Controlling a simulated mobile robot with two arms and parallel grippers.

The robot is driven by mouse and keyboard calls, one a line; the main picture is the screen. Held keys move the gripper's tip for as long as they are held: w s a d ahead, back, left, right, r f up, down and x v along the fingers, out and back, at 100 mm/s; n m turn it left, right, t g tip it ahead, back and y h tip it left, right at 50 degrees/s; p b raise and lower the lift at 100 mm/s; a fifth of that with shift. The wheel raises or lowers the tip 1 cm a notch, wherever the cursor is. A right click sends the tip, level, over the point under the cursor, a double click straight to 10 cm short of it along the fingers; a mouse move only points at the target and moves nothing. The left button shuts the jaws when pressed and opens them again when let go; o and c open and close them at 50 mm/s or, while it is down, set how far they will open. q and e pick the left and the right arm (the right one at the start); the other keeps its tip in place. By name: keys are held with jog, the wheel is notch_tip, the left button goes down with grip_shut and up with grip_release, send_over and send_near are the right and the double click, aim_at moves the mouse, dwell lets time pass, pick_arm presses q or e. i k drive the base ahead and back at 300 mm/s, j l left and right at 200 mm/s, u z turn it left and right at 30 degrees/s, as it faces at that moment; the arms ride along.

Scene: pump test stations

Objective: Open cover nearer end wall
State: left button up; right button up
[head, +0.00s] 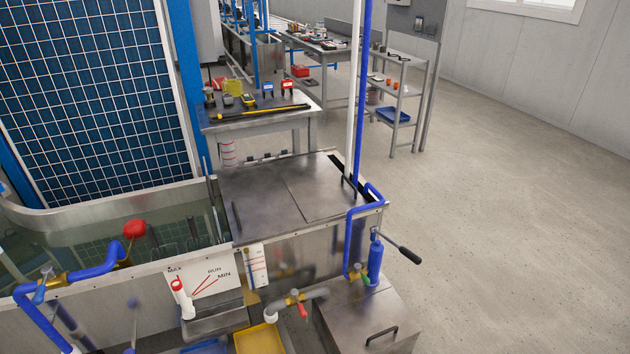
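A long metal tank (300,246) runs across the picture, and its right part has a flat steel top. Two cover panels lie flat there, with a seam between them: a left cover (262,205) with a dark handle (237,215) at its left edge, and a right cover (318,188) with a dark handle (350,184) near the tank's right end. Both covers look shut. A dark narrow gap shows beside the right cover, around the upright pipes. Neither of my grippers is in view.
Blue and white upright pipes (362,90) rise beside the right cover. A hand pump (375,260) with a long lever stands at the tank's right end. The left tank part (120,235) is open. A tool bench (255,118) stands behind. The floor at right (500,220) is clear.

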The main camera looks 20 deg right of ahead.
aim_at(320, 190)
jog(key=l+z, duration=0.15)
jog(key=z, duration=0.6)
